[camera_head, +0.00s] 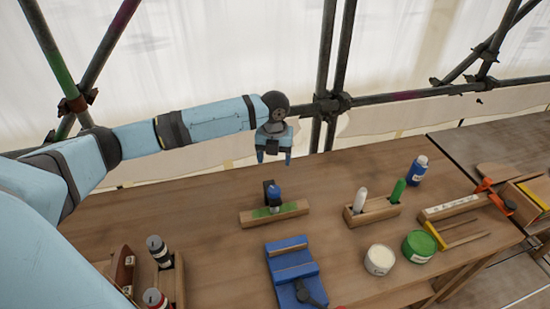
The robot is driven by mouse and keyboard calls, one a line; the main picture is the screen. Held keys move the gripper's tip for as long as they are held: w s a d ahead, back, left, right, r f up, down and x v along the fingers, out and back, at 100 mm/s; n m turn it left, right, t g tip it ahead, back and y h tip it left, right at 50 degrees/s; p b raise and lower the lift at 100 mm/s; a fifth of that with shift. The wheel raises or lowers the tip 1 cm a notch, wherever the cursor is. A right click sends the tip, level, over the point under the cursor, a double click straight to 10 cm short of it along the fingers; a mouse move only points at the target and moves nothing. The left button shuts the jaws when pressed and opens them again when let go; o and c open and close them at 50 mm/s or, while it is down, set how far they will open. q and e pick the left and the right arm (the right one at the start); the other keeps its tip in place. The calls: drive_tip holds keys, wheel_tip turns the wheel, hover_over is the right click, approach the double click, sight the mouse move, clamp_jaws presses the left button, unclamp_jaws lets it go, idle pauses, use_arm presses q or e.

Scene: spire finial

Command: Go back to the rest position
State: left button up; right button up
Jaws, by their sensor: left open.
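My left gripper (274,157) hangs above the back edge of the wooden workbench (345,165). Its two fingers point down and are apart, with nothing between them. Below it on the bench is a wooden block with a green strip (290,209), and a small blue-topped dark piece (273,192) stands upright on it. The gripper is clear of both. My right gripper does not show.
A blue vise (291,268) stands at the bench front. A wooden holder (372,212) carries a white and a green tube. Tubs (380,259), a blue bottle (417,169) and clamps are at right. Scaffold poles (330,75) rise behind.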

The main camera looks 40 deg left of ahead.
use_arm(q)
drive_tip(key=s+d+f+n+t+h, duration=0.1)
drive_tip(key=s+d+f+n, duration=0.35)
drive_tip(key=s+d, duration=0.3)
drive_tip(key=s+d+f+n+t+h, duration=0.1)
drive_tip(key=s+d+f+n, duration=0.2)
drive_tip(key=s+d+n, duration=0.35)
drive_tip(key=s+a+r+n+t+y, duration=0.1)
drive_tip(key=s+a+n, duration=0.1)
drive_tip(key=s+n, duration=0.7)
drive_tip(key=s+a+r+n+t+y, duration=0.1)
drive_tip(key=s+n, duration=0.7)
drive_tip(key=s, duration=0.1)
drive_tip(key=w+d+f+t+h, duration=0.1)
drive_tip(key=f+t, duration=0.1)
drive_tip(key=f, duration=0.2)
drive_tip(key=w+d+f+t+h, duration=0.1)
drive_tip(key=w+d+f+t, duration=0.1)
drive_tip(key=f, duration=0.3)
drive_tip(key=w+d+f+t, duration=0.2)
drive_tip(key=f, duration=0.2)
drive_tip(key=shift+f+h, duration=0.2)
drive_tip(key=shift+h, duration=0.2)
drive_tip(key=shift+d+f+t, duration=0.25)
drive_tip(key=shift+f+t, duration=0.15)
